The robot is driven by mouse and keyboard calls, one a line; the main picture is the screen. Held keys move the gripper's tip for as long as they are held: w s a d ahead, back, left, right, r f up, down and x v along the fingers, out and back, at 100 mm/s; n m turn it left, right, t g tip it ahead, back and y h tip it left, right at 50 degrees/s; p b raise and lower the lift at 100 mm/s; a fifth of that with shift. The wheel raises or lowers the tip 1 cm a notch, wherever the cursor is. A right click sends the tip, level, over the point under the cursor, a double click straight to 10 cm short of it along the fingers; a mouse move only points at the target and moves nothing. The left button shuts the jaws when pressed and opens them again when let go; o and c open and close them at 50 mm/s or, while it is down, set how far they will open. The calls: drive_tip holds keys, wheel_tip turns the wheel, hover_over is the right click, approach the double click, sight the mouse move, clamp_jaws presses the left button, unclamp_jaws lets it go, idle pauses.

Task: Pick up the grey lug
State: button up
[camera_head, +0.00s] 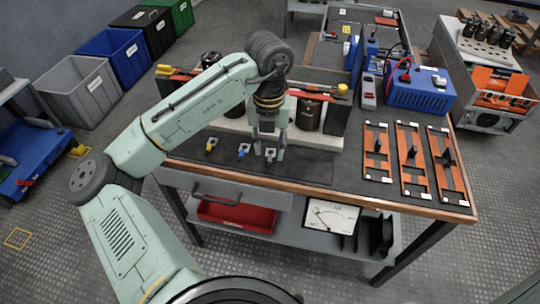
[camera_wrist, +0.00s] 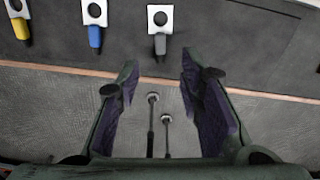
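The grey lug (camera_head: 270,156) lies on the dark mat near the front edge of the bench. In the wrist view the grey lug (camera_wrist: 160,42) shows a pale flat end with a round hole and a grey sleeve pointing towards me. My gripper (camera_head: 269,150) points down close to it. In the wrist view my gripper (camera_wrist: 158,66) is open and empty. Its fingertips lie left and right of the lug's line, with the sleeve just beyond them; I see no contact.
The blue lug (camera_wrist: 95,30) and yellow lug (camera_wrist: 20,24) lie to the left of the grey one. The dark mat (camera_head: 310,167) has free room to the right. Behind stand dark cylinders (camera_head: 308,115); orange panels (camera_head: 411,155) lie at right.

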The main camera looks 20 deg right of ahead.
sight(269, 161)
wheel_tip(269, 161, down, 4)
drive_tip(key=shift+w+f+p, duration=0.1)
drive_tip(key=shift+f+p, duration=0.05)
drive_tip(key=shift+p, duration=0.25)
clamp_jaws()
